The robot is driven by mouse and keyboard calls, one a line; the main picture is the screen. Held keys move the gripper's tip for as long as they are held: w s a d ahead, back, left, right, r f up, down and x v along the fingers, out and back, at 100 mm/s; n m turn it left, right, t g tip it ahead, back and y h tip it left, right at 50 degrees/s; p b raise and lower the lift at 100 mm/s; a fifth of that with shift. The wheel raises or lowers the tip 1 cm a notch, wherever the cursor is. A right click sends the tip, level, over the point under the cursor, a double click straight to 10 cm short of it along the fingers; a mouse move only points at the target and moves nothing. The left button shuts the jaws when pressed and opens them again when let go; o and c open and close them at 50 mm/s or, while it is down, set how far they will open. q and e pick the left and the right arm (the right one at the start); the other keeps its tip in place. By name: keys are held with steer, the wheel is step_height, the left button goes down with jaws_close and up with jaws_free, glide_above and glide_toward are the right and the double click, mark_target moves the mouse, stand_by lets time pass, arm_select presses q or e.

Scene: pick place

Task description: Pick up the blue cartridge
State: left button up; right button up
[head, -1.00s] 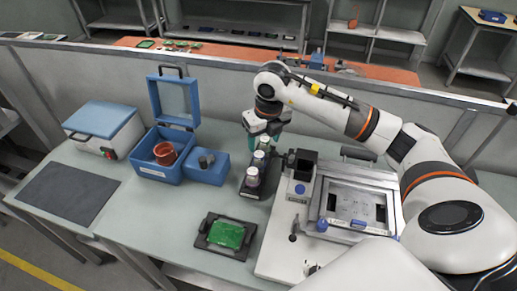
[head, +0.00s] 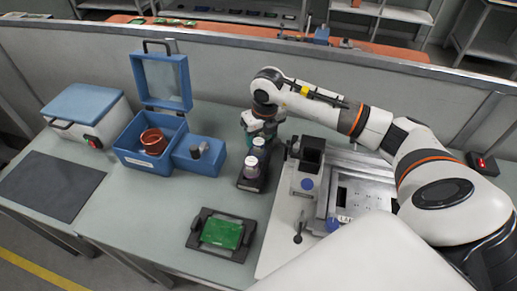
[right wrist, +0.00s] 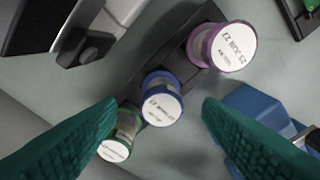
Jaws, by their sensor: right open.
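The blue cartridge (right wrist: 161,104) has a white labelled top and stands in a dark rack (head: 251,184), between a purple cartridge (right wrist: 232,46) and a green cartridge (right wrist: 121,137). My right gripper (right wrist: 160,106) is open and empty, its teal fingers on either side of the blue cartridge in the right wrist view. In the head view the right gripper (head: 261,130) is over the far end of the rack, with the purple cartridge (head: 251,168) nearest the camera and the far cartridge hidden. My left gripper is not in view.
A grey machine (head: 307,180) stands right. A green board (head: 222,233) lies in front. The table between is clear.

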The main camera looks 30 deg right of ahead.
mark_target(259, 141)
steer(key=shift+w+f, duration=0.1)
steer(key=shift+f, duration=0.6)
steer(key=f+p, duration=0.1)
steer(key=f, duration=0.1)
steer(key=w+f+p, duration=0.1)
steer(key=f, duration=0.1)
steer(key=shift+f, duration=0.1)
steer(key=shift+w+f, duration=0.15)
steer(key=shift+f, duration=0.4)
steer(key=c, duration=1.1)
steer(key=shift+o, duration=0.2)
steer(key=shift+w+r, duration=0.1)
steer(key=shift+r, duration=0.1)
